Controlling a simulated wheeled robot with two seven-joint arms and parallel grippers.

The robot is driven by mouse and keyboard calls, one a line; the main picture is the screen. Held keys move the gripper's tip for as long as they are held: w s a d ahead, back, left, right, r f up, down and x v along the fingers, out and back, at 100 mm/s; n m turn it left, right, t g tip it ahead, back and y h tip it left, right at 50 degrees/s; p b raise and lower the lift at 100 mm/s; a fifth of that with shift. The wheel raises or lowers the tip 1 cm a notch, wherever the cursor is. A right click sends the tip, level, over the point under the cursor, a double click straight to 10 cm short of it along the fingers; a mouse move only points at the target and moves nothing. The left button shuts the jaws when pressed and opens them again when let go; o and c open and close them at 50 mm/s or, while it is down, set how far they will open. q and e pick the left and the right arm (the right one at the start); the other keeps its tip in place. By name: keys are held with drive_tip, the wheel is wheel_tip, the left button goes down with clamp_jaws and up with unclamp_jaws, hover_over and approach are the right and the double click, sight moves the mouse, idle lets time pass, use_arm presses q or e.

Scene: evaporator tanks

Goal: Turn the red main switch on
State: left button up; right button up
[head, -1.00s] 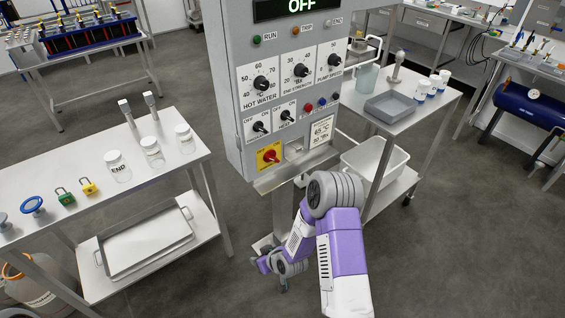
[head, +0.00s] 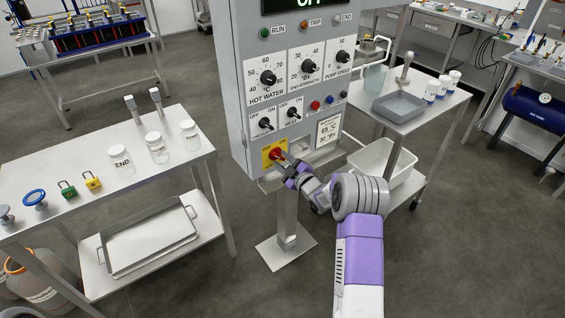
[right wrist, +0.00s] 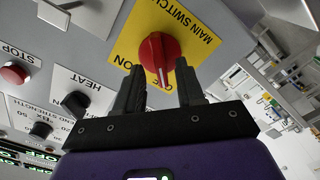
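The red main switch (head: 275,153) is a rotary knob on a yellow plate at the lower left of the grey control panel. In the right wrist view the red knob (right wrist: 158,54) shows close up, its white line pointing toward the partly hidden OFF mark. The ON mark is to its left in that view. My right gripper (head: 287,162) is at the switch in the head view. In the right wrist view its two dark fingers (right wrist: 161,88) stand apart on either side of the knob's lower end; contact is unclear. My left gripper is not in view.
The panel (head: 235,100) carries several black dials and small buttons, with a narrow ledge (head: 300,168) below the switch. A table (head: 60,170) with jars and padlocks stands left. A trolley (head: 425,110) with a grey tray stands right.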

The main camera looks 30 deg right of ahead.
drive_tip(key=shift+w, duration=0.25)
clamp_jaws()
